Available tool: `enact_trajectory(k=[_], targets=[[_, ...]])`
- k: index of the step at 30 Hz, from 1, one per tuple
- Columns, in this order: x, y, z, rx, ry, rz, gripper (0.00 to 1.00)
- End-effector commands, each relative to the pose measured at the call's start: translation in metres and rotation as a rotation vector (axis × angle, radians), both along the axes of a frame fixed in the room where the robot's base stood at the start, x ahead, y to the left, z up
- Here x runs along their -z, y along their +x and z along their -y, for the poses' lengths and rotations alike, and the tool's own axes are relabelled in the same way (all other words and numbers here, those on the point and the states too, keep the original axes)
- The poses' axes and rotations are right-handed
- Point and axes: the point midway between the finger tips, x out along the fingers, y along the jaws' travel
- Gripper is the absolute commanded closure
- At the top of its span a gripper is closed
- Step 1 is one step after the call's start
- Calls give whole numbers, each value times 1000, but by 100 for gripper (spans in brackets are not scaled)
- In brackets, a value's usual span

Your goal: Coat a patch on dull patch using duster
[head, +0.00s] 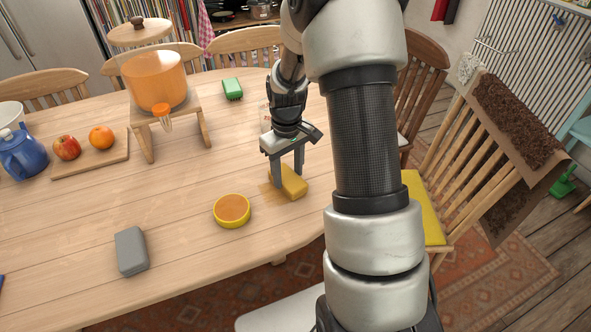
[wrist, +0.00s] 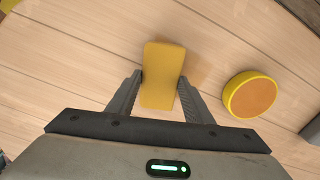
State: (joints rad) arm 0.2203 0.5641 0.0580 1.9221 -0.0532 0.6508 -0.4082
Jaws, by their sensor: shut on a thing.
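A yellow block-shaped duster (head: 293,183) is at the table's right front, between the fingers of my gripper (head: 287,178). In the wrist view the duster (wrist: 163,62) stands out between the two fingertips of my gripper (wrist: 160,84), which is shut on it. It is low over the table; I cannot tell whether it touches the wood. A slightly darker dull patch (head: 267,190) shows on the wood at the duster's left, partly hidden by it. A round yellow tin with orange-brown contents (head: 232,208) stands left of the duster; it also shows in the wrist view (wrist: 250,94).
An orange-filled dispenser on a wooden stand (head: 150,80), a board with fruit (head: 90,155) and a blue teapot (head: 20,152) occupy the left. Chairs surround the table.

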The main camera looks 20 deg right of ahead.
Motion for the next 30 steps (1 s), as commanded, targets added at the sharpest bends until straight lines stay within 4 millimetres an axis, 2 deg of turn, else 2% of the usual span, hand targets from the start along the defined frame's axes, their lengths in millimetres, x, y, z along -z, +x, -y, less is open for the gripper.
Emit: enact_trajectory(k=[16, 25, 30], targets=[[4, -4, -40, -6, 7, -13, 72], [3, -4, -52, -5, 6, -12, 72], [1, -4, -66, -6, 5, -11, 72]])
